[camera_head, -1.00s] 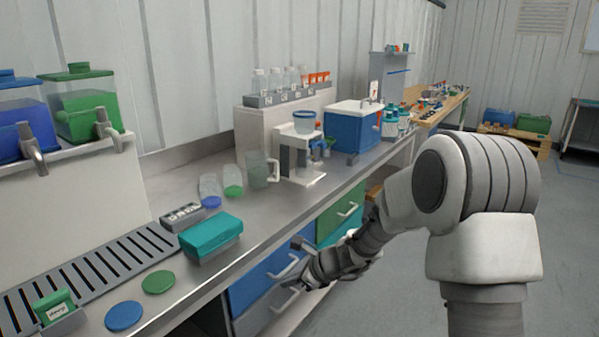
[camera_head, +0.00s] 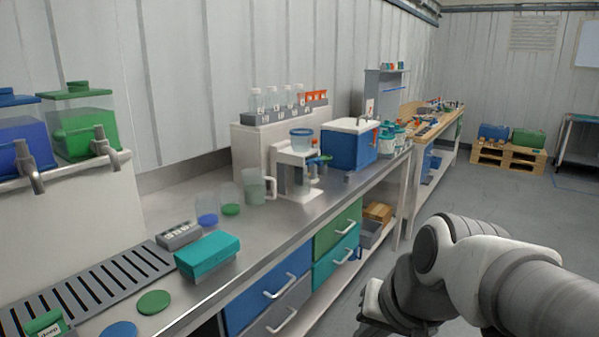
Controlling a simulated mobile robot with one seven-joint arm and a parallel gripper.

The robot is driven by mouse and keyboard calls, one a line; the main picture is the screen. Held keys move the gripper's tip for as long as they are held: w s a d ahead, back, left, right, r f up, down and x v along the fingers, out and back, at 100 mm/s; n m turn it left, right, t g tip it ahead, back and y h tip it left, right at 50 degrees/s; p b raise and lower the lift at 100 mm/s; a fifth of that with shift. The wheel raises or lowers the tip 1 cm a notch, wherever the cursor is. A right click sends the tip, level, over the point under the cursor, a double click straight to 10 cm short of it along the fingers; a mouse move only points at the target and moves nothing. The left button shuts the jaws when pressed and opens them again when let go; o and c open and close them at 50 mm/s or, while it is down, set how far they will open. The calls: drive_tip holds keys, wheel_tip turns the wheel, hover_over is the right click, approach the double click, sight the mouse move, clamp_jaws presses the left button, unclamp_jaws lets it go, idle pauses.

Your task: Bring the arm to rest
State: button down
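My arm shows at the bottom right of the head view, bent low over the floor in front of the bench. My gripper (camera_head: 368,322) is at the lower edge of the picture, partly cut off and partly hidden by the arm's own links. It is clear of the bench and its drawers. I cannot make out the fingers well enough to tell whether they are open or shut. No held object shows.
The steel bench (camera_head: 262,243) runs along the left wall, with a teal box (camera_head: 207,256), a glass jug (camera_head: 256,188) and a blue cooler (camera_head: 349,148) on it. Drawers (camera_head: 270,290) face the aisle. The floor (camera_head: 500,190) at right is open; a pallet (camera_head: 508,158) stands far back.

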drive_tip(key=s+d+n+h, duration=0.2)
drive_tip(key=s+d+n, duration=0.1)
drive_tip(key=s+d, duration=0.2)
wheel_tip(320, 180, up, 14)
drive_tip(key=p, duration=1.4)
drive_tip(key=shift+s+a+r+t, duration=0.15)
drive_tip(key=shift+r+t, duration=0.1)
drive_tip(key=shift+t, duration=0.05)
